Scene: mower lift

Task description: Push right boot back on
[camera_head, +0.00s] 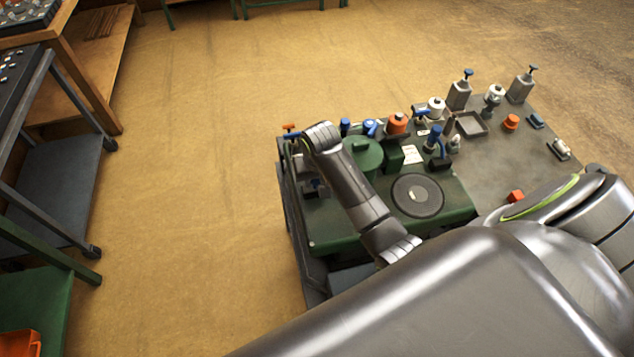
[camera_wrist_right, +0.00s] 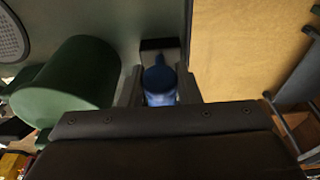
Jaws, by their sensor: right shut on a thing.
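The mower (camera_head: 330,235) is a green machine on a lift, in the head view. My right arm reaches over its left end, and my right gripper (camera_head: 312,187) points down there, small and partly hidden by my wrist. In the right wrist view my right gripper (camera_wrist_right: 160,88) is shut on a blue, rounded boot (camera_wrist_right: 160,84), with a dark finger on each side. The boot is at a dark block (camera_wrist_right: 160,46) on the mower's edge. I cannot tell whether it is fully seated. My left gripper is not in view.
A green round tank (camera_head: 364,152) stands close beside my right gripper; it also shows in the right wrist view (camera_wrist_right: 68,82). A round dark grille (camera_head: 417,195) and several bottles and caps are farther right. The floor (camera_head: 200,150) left of the mower is clear.

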